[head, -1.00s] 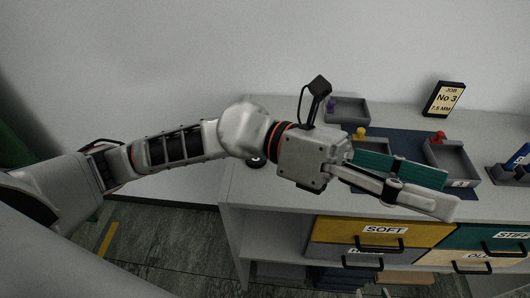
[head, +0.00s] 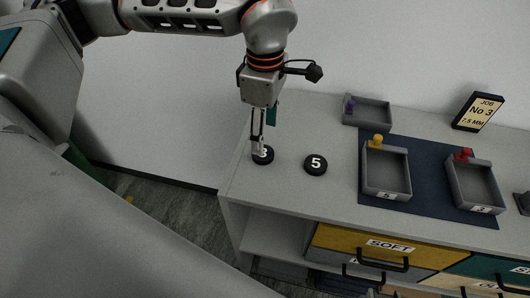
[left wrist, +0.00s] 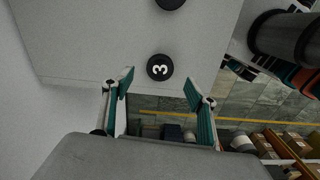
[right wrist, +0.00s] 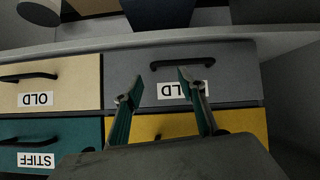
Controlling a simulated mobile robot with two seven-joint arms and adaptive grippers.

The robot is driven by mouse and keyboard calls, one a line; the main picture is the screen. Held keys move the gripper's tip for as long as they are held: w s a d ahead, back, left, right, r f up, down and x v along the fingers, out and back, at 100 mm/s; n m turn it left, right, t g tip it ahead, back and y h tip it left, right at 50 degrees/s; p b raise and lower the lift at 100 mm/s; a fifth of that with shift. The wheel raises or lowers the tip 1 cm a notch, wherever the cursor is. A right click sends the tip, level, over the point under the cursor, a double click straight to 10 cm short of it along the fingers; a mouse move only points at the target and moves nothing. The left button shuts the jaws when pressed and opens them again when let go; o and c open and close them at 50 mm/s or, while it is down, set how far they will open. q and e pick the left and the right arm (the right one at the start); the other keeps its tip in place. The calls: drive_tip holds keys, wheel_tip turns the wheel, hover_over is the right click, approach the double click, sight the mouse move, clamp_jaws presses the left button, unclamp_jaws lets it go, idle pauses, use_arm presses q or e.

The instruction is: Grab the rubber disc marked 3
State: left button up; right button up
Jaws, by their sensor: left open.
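The black rubber disc marked 3 (head: 268,159) lies near the left end of the grey bench top, partly covered by my left gripper (head: 259,150). In the left wrist view the disc marked 3 (left wrist: 160,67) lies flat, slightly beyond the fingertips and centred between them. My left gripper (left wrist: 158,88) is open with nothing between its fingers. My right gripper (right wrist: 160,86) shows only in the right wrist view, open and empty in front of a grey drawer labelled OLD (right wrist: 130,66).
A black disc marked 5 (head: 316,165) lies right of disc 3. A JOB No 3 sign (head: 478,111) stands behind. The bench's left edge is close to disc 3.

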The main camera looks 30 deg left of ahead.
use_arm(q)
drive_tip(key=f, duration=0.6)
drive_tip(key=shift+a+f, duration=0.15)
drive_tip(key=shift+a, duration=0.1)
drive_tip(key=c, duration=1.2)
